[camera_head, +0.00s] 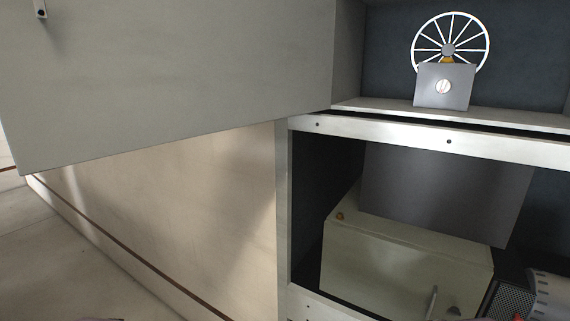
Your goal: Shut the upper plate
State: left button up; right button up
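The upper plate (170,75) is a large flat grey panel at the upper left. It stands swung open to the left of the rack, and its right edge meets the left side of the upper compartment. A small dark fitting (40,9) sits near its far top-left corner. The upper compartment (385,45) is uncovered and shows a white spoked wheel (449,24) behind a small grey block with a round knob (442,87). Neither gripper can be made out in the view.
Below the rack's pale crossbar (400,135), the lower compartment is open and holds a pale green box (400,262) and a hanging grey panel (440,195). A light metal part (550,293) shows at the bottom right. A beige wall and floor (70,270) lie left.

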aim_at(91, 80)
jog(key=i+j+z, duration=0.15)
jog(key=j+z, duration=0.65)
jog(key=j, duration=0.25)
jog(key=j+z, duration=0.35)
jog(key=j, duration=0.25)
jog(key=j+z, duration=0.4)
jog(key=j, duration=0.2)
